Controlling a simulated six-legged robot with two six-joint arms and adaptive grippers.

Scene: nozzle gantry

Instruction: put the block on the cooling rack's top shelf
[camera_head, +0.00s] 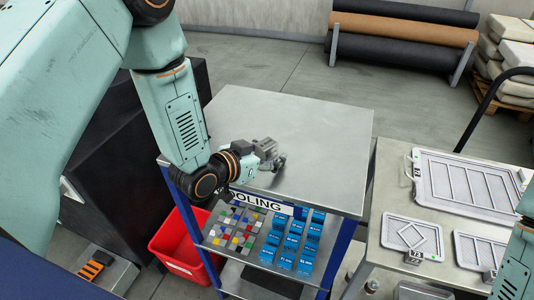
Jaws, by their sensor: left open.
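The cooling rack (310,125) stands in the middle, with a bare grey metal top shelf and a partly covered label ending in "OOLING" on its front edge. My left gripper (279,161) is over the front left part of the top shelf. It is open, and I see nothing between its fingers. Whether it touches the shelf I cannot tell. I cannot make out a separate block on the top shelf. Part of my right arm shows at the lower right edge; its gripper is out of view.
The rack's lower shelf holds small coloured pieces (237,230) and several blue boxes (291,241). A red bin (176,246) stands left of the rack. A table (389,176) with framed panels (468,190) stands at right. Rolls (400,38) lie behind.

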